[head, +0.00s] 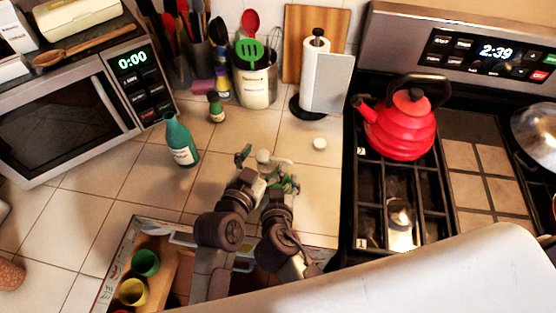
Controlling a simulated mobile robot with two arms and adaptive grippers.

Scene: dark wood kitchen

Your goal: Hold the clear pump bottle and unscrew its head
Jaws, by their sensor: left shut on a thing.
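The clear pump bottle (265,168) stands on the tiled counter in the middle of the head view, with its pale head (263,156) showing between my two grippers. My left gripper (246,160) is at the bottle's left side and is shut on it. My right gripper (287,181) is close against the right side of the bottle. Its fingers are small and partly hidden, so I cannot tell whether they are open or shut. The lower part of the bottle is mostly hidden by my grippers and wrists.
A teal bottle (181,142) and a small green-capped jar (216,107) stand to the left. A utensil crock (256,84) and paper towel holder (318,72) are behind. A red kettle (402,130) sits on the stove at right. An open drawer (113,262) with coloured cups is in front.

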